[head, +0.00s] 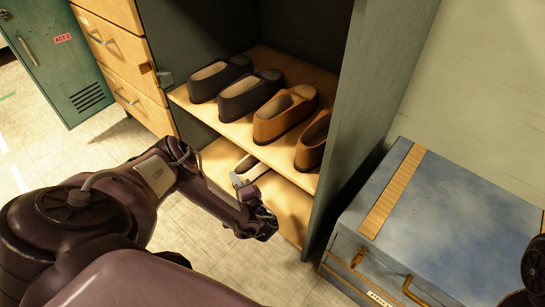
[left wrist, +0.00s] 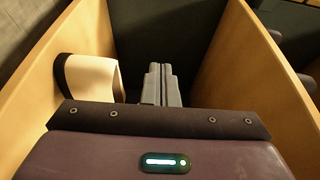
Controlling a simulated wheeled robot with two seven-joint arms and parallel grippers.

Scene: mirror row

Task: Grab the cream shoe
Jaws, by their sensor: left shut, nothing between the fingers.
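The cream shoe (left wrist: 92,76), with a dark sole edge, shows in the left wrist view to the left of my left gripper (left wrist: 161,84). The fingers of this gripper are shut together with nothing between them, and a gap separates them from the shoe. In the head view, my left gripper (head: 238,181) is at the lower compartment of the shelf unit, under the shelf board. A pale part of the cream shoe (head: 257,169) shows just beyond it, mostly hidden by the board and gripper. My right gripper is not in view.
Two black shoes (head: 250,92) and two brown shoes (head: 284,114) stand on the upper shelf board (head: 209,115). Wooden drawers (head: 125,72) are on the left. A blue-grey chest (head: 455,215) stands right of the unit's side panel (head: 358,120). In the left wrist view, wooden boards flank the gripper closely.

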